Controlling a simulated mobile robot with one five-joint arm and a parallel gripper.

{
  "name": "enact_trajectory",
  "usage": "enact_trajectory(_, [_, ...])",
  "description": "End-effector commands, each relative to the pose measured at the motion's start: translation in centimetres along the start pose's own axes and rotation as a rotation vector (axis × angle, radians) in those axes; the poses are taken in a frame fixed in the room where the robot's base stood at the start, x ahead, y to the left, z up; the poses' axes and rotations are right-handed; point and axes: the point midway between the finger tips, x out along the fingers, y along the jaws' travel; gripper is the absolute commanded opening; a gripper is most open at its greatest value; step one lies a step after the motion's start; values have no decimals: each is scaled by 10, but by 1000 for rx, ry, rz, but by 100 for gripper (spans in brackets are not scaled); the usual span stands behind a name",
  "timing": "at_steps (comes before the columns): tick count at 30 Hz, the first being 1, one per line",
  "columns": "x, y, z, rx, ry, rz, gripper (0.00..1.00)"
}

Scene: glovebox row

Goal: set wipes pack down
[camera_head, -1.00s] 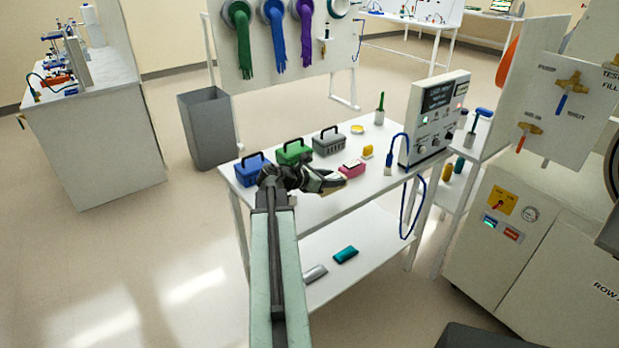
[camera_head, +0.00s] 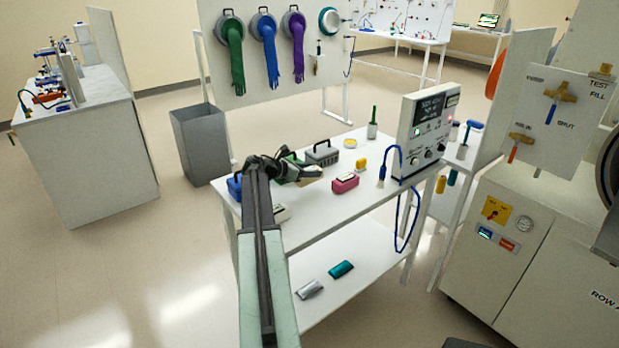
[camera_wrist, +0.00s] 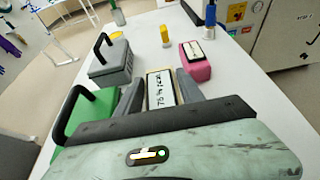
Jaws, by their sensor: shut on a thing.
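My gripper (camera_head: 298,166) is over the white table in the head view, beside the grey case. In the wrist view my gripper (camera_wrist: 161,88) is shut on a pale, cream-edged pack with dark lettering on its top, likely the wipes pack (camera_wrist: 160,90). The pack also shows small at the fingers in the head view (camera_head: 308,175). Its underside is hidden, and I cannot tell whether it touches the tabletop (camera_head: 318,213).
A grey case (camera_head: 322,154), a pink box (camera_head: 345,183) and a yellow item (camera_head: 361,164) stand nearby. The green case (camera_wrist: 92,115) and blue case (camera_head: 235,187) are close to my arm. A control unit (camera_head: 428,135) stands right. The front tabletop has clear room.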

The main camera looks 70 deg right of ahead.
Motion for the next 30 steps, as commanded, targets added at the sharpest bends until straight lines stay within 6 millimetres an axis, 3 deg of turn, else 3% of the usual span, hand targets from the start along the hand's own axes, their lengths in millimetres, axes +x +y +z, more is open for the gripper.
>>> enact_trajectory(1, [4,7,-2,0,0,1,0])
enact_trajectory(6, [16,4,-36,0,0,1,0])
enact_trajectory(18, [16,4,-37,-1,0,1,0])
enact_trajectory(19, [15,4,-36,-1,0,1,54])
enact_trajectory(20, [15,4,-36,-1,0,1,62])
enact_trajectory(21, [15,4,-36,-1,0,2,67])
enact_trajectory(30, [14,5,-34,-1,0,2,67])
